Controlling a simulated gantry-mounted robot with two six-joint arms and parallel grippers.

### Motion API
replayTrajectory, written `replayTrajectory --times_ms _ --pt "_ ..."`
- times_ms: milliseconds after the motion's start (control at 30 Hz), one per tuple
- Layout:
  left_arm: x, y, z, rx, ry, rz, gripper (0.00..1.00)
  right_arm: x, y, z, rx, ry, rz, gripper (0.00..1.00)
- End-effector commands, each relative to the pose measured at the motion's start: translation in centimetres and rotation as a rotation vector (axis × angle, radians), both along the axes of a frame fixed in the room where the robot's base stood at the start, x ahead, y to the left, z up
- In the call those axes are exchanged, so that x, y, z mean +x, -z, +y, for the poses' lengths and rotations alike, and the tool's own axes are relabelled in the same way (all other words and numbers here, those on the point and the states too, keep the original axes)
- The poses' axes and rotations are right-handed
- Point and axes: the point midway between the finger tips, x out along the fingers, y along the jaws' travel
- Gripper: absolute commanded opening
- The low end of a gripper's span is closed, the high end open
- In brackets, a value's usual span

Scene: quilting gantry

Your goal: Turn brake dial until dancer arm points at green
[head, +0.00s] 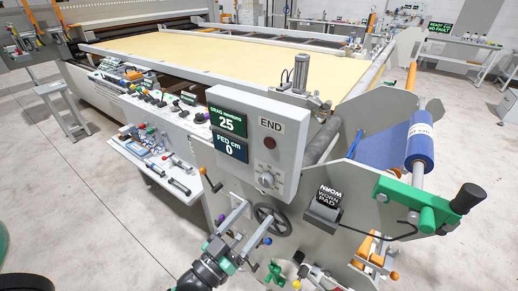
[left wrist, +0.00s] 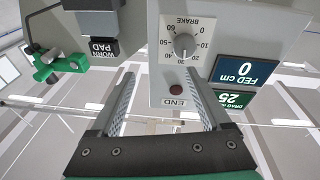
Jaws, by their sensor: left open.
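The brake dial (head: 268,170) is a pale knob on the grey control box (head: 297,145), below a red button. In the left wrist view the dial (left wrist: 184,45) appears upside down, ringed by a scale from 0 to 60; its exact setting is hard to read. My left gripper (head: 250,222) is open and empty, below and left of the dial. Its fingers (left wrist: 160,78) show apart in the left wrist view, with the box beyond them and the dial apart from them. I cannot pick out the dancer arm or a green mark for it. My right gripper is not in view.
The screens read drag 25 (head: 227,122) and fed 0 cm (head: 231,149). A black handwheel (head: 272,220) is close to my left gripper. A worn pad block (head: 324,205), a green crank (head: 425,207) and a blue roll (head: 421,140) are to the right. A tool tray (head: 155,165) is left.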

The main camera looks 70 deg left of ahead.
Motion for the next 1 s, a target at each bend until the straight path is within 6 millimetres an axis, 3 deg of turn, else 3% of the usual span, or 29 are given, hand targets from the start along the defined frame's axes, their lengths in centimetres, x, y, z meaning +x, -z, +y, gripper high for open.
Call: replayTrajectory --times_ms 33,100,200,433,567,767,1000 --pt "-1.7 -1.4 0.5 -0.017 -0.026 0.077 0.81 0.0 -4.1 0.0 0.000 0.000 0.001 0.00" --pt "-3.5 -0.7 0.8 -0.038 -0.050 0.146 0.81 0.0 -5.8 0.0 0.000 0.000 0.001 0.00" --pt "-4.8 -0.3 1.1 -0.052 -0.070 0.191 0.81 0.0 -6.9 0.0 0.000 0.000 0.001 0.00" --pt "-4.7 -0.2 1.4 -0.054 -0.079 0.189 0.81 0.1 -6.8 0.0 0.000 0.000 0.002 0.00" --pt "-3.5 -0.5 2.0 -0.053 -0.078 0.187 0.81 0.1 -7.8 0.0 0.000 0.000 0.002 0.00" --pt "0.1 -0.8 4.3 -0.054 -0.079 0.185 0.81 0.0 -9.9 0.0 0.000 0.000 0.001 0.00" --pt "4.1 -0.3 6.6 -0.053 -0.077 0.187 0.81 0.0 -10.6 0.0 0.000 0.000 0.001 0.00"
